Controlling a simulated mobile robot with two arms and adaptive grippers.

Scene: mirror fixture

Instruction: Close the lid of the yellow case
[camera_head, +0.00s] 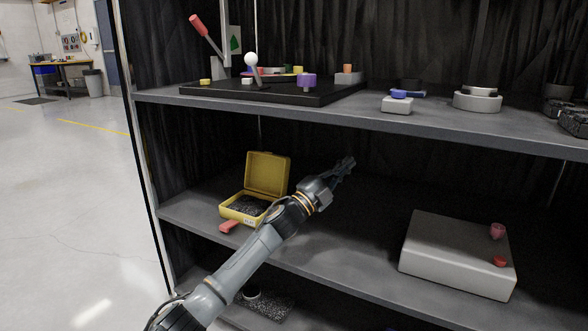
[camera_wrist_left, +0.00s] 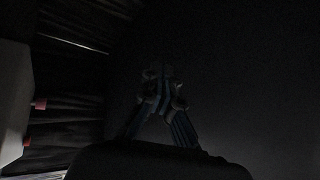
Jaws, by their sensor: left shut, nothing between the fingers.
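The yellow case (camera_head: 225,212) stands on the middle shelf, near its left end. Its lid (camera_head: 267,174) is up, and dark contents show inside. My left gripper (camera_head: 348,163) is to the right of the lid and farther back over the shelf, apart from the case. Its fingers are together and hold nothing. My left arm passes in front of the case's right side and hides part of it. The left wrist view is very dark; the gripper fingers (camera_wrist_left: 160,85) show there, but the case does not. My right gripper is not in view.
A red object (camera_head: 230,226) lies in front of the case at the shelf edge. A white box (camera_head: 450,250) with red knobs stands at the right on the middle shelf (camera_head: 340,255). The upper shelf (camera_head: 350,115) carries several items above. The shelf between case and white box is mostly clear.

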